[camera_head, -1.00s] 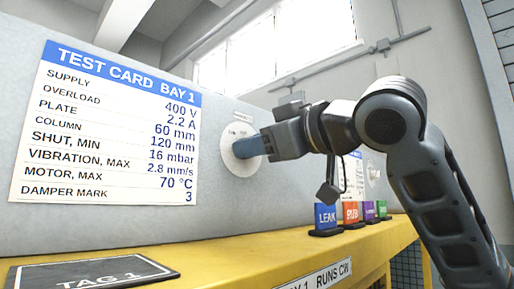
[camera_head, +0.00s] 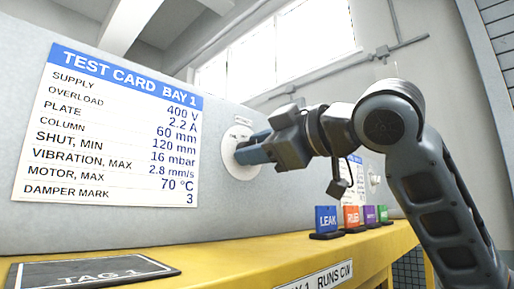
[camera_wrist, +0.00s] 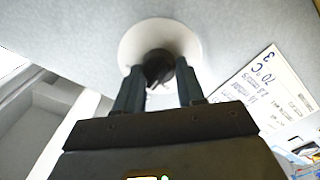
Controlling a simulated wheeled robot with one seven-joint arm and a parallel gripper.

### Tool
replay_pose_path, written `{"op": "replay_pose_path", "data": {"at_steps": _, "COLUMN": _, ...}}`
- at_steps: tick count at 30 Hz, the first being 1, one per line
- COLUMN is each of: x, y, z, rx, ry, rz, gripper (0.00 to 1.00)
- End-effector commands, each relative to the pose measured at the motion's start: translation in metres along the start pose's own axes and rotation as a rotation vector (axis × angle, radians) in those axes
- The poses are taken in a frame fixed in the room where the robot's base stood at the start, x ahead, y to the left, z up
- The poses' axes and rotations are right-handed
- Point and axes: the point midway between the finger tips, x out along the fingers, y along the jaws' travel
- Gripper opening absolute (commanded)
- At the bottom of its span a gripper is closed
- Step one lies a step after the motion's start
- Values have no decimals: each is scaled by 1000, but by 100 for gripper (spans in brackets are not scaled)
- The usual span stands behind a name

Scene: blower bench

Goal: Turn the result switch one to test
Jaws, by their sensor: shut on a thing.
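The result switch is a dark knob (camera_wrist: 157,69) on a round white dial plate (camera_wrist: 176,33) fixed to the grey panel. In the head view the dial plate (camera_head: 231,160) shows to the right of the test card, with small lettering too fine to read. My gripper (camera_head: 243,154) reaches in from the right, its fingers at the plate. In the wrist view my gripper (camera_wrist: 159,80) has one finger on each side of the knob and is shut on it. The knob is hidden by the fingers in the head view, and its pointer setting cannot be read.
A test card (camera_head: 110,125) is on the panel at left. A yellow bench (camera_head: 215,258) runs below, with a dark TAG 1 plate (camera_head: 85,271). Coloured signs, LEAK (camera_head: 326,221) and RUB (camera_head: 352,217) among them, stand on the bench beneath my arm.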

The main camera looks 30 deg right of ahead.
Motion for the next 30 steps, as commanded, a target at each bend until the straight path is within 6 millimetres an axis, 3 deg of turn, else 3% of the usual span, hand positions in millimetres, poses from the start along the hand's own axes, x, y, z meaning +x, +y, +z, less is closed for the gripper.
{"op": "replay_pose_path", "data": {"at_steps": 3, "x": 0, "y": -1, "z": 0, "rx": 1, "ry": -1, "rz": -2, "gripper": 8}}
{"op": "replay_pose_path", "data": {"at_steps": 4, "x": 0, "y": -1, "z": 0, "rx": 1, "ry": -1, "rz": -2, "gripper": 40}}
{"op": "replay_pose_path", "data": {"at_steps": 11, "x": 0, "y": -1, "z": 0, "rx": 1, "ry": -1, "rz": -1, "gripper": 62}}
{"op": "replay_pose_path", "data": {"at_steps": 20, "x": -2, "y": 0, "z": 0, "rx": 1, "ry": 0, "rz": 0, "gripper": 64}}
{"op": "replay_pose_path", "data": {"at_steps": 30, "x": -51, "y": -1, "z": 1, "rx": -1, "ry": 1, "rz": 2, "gripper": 64}}
